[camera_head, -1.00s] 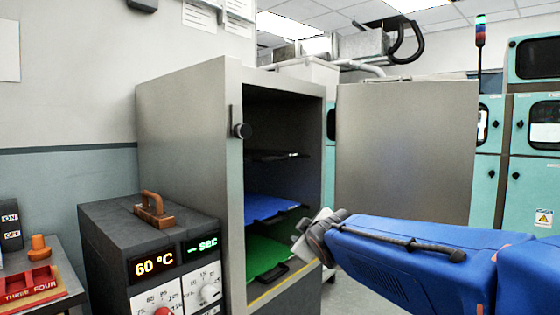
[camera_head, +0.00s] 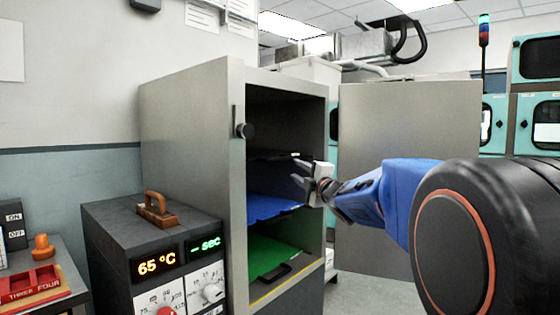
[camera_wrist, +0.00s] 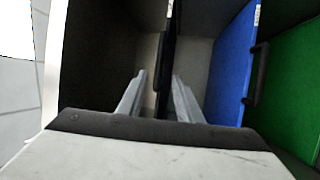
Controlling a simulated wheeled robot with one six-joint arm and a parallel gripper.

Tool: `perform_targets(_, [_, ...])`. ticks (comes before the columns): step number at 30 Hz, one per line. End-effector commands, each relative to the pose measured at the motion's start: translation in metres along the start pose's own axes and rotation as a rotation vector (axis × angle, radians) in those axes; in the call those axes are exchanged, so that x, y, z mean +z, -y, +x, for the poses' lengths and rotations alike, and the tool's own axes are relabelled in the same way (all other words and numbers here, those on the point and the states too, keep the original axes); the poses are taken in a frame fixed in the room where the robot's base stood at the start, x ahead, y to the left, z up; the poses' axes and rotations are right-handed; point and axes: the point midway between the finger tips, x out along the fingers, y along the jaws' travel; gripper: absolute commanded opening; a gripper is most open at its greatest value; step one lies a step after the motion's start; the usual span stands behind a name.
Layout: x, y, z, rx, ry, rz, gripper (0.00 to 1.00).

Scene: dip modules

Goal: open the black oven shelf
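The oven (camera_head: 190,170) is a grey metal cabinet with its door (camera_head: 410,170) swung open to the right. The black shelf (camera_head: 270,157) is the upper one inside, seen as a thin dark edge. My gripper (camera_head: 296,171) is open at the oven's front opening, near the right end of that shelf. In the wrist view, the black shelf's edge (camera_wrist: 166,65) runs between my two open fingers (camera_wrist: 156,95). Whether the fingertips reach around it or touch it I cannot tell. The shelf appears to be inside the oven.
Below are a blue shelf (camera_head: 268,208) and a green shelf (camera_head: 265,254) with a black handle (camera_head: 276,273). A control box (camera_head: 120,240) showing 65 °C stands left of the oven. The open door stands behind my arm.

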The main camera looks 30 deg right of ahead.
Motion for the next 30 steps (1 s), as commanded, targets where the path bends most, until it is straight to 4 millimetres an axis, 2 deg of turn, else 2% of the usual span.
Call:
perform_targets(3, [-0.001, 0.001, 0.022, -0.001, -0.002, 0.001, 0.33])
perform_targets(18, [0.000, 0.001, 0.109, 0.000, 0.000, 0.001, 0.33])
perform_targets(24, [0.000, 0.000, 0.133, 0.000, 0.001, 0.002, 0.33])
perform_targets(30, [0.000, 0.000, 0.142, 0.000, 0.001, 0.001, 0.33])
